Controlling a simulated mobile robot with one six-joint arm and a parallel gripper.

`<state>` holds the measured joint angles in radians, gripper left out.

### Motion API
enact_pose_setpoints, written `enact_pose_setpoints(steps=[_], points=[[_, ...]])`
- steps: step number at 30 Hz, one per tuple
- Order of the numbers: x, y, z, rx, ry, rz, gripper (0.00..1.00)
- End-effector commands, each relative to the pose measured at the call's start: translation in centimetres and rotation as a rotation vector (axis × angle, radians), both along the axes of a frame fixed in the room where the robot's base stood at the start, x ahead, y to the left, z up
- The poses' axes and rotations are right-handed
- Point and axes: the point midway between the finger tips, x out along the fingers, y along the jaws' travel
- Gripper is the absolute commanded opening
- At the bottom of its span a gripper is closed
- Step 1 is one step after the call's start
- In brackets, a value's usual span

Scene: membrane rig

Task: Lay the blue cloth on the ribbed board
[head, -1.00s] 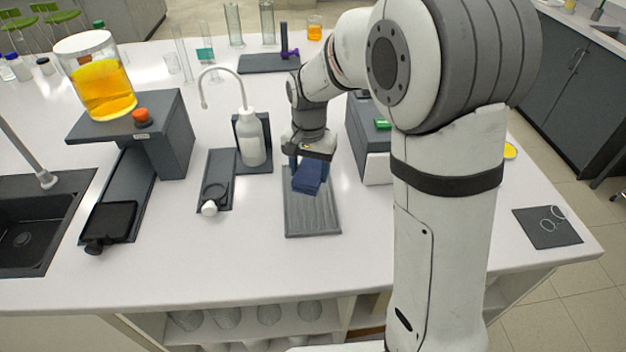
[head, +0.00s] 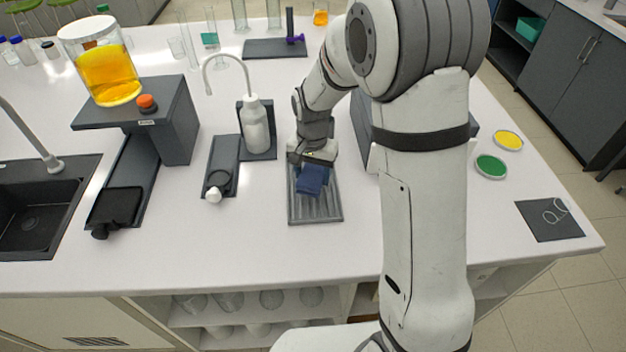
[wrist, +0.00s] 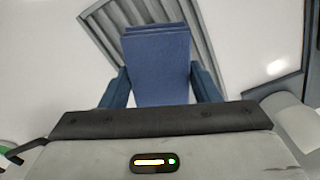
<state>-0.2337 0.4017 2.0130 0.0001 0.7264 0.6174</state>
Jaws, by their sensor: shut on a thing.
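The blue cloth (head: 311,181) is a folded dark-blue pad held in my gripper (head: 313,166). In the wrist view the cloth (wrist: 158,62) sits between the two blue fingers of my gripper (wrist: 160,90), which are shut on it. The grey ribbed board (head: 315,212) lies on the white bench under the cloth in the head view. In the wrist view the ribbed board (wrist: 105,28) shows behind the cloth, which hides part of it. I cannot tell whether the cloth touches the board.
A white wash bottle (head: 256,128) stands in a dark holder left of the board. A grey stand carries a jar of orange liquid (head: 105,75). A sink (head: 35,215) is at the far left. Green (head: 491,167) and yellow (head: 508,140) discs lie at the right.

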Motion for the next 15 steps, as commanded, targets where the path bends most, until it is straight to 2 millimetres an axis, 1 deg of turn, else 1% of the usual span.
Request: enact_pose_setpoints(steps=[4, 7, 9, 15], points=[[-0.1, -0.1, -2.1, -0.001, 0.006, -0.001, 0.38], [-0.1, -0.1, -3.3, 0.0, 0.004, -0.001, 0.38], [0.0, -0.1, -3.6, -0.001, 0.001, -0.001, 0.38], [0.0, -0.1, -3.7, 0.0, 0.0, -0.001, 0.38]])
